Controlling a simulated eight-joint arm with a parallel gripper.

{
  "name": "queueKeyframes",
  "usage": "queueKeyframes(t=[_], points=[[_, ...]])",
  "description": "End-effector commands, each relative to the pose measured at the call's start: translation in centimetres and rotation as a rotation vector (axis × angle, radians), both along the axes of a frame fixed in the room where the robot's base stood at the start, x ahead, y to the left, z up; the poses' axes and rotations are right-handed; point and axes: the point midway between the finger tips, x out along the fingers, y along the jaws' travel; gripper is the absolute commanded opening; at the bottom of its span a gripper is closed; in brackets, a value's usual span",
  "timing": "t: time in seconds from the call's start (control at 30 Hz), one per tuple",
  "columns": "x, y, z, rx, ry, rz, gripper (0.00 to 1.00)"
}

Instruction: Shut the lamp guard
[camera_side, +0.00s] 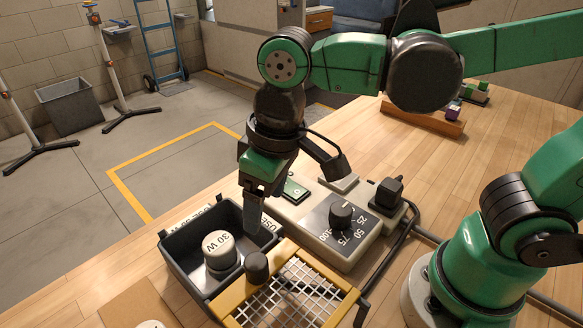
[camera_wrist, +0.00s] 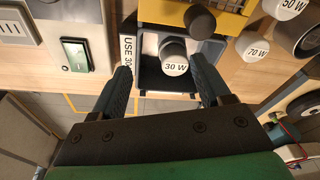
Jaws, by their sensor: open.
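The lamp guard (camera_side: 297,290) is a yellow frame with pale wire mesh and a black knob (camera_side: 256,266). It lies swung away from the dark box (camera_side: 181,270), on its right side, so the box is open on top. A white "30 W" lamp (camera_side: 219,250) stands uncovered in the box. In the wrist view the guard (camera_wrist: 232,18) shows at the top, partly cut off, with the lamp (camera_wrist: 175,62) below it. My gripper (camera_side: 252,213) points down over the box's back edge; its open, empty fingers (camera_wrist: 161,68) appear on either side of the lamp in the wrist view.
Behind the box is a grey dimmer panel (camera_side: 318,228) with a dial, a green switch (camera_side: 296,188) and a black plug (camera_side: 387,193). A black cord (camera_side: 408,232) runs on its right. More lamps, including "70 W" (camera_wrist: 252,47), show in the wrist view.

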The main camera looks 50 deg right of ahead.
Motion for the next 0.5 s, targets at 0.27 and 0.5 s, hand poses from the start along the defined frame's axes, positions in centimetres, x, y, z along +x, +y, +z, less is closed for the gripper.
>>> queueKeyframes(t=[0.27,0.5], points=[[-2.3,4.5,-0.4,-0.092,0.143,0.128,0.70],[-2.4,4.4,-3.0,-0.092,0.145,0.126,0.70]])
